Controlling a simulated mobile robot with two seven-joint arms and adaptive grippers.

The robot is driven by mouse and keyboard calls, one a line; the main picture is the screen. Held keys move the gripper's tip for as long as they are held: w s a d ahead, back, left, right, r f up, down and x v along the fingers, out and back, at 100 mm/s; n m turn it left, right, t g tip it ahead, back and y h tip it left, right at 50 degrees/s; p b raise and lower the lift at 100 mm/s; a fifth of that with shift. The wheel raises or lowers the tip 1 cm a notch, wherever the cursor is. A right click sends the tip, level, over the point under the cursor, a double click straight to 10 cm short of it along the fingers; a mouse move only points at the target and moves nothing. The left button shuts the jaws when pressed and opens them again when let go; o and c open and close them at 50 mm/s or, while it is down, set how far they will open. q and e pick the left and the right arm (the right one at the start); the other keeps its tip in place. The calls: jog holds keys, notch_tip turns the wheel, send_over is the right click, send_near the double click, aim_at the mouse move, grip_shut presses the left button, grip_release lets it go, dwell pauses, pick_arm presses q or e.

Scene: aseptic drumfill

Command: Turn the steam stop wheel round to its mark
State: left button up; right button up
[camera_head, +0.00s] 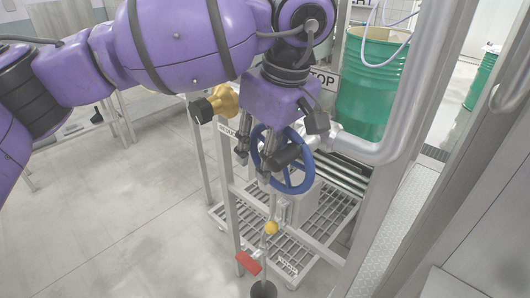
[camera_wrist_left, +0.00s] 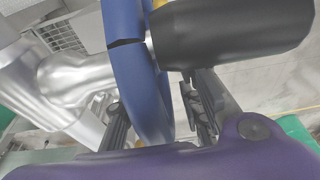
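The blue steam stop wheel (camera_head: 301,182) stands on the pipework in the middle of the head view, with a black handle (camera_head: 286,155) on it. My left gripper (camera_head: 254,165) is at the wheel's near left side, pointing down. In the left wrist view the blue rim (camera_wrist_left: 137,62) runs down between my left gripper's two fingers (camera_wrist_left: 160,115), which stand apart. A gap shows between the rim and the right-hand finger. The black handle (camera_wrist_left: 235,28) is close above that finger. A thin dark line crosses the rim. My right gripper is not in view.
A metal frame with a grating (camera_head: 315,218) carries the valve. A yellow fitting (camera_head: 223,101), a yellow ball (camera_head: 271,227) and a red lever (camera_head: 248,263) are close by. A thick silver pipe (camera_head: 401,100) and a green drum (camera_head: 372,85) stand right.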

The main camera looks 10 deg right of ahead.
pick_arm(q)
jog(key=shift+r, duration=0.25)
jog(key=v, duration=1.1)
jog(key=shift+s+d+r, duration=0.1)
jog(key=shift+s+r, duration=0.05)
jog(key=shift+r, duration=0.1)
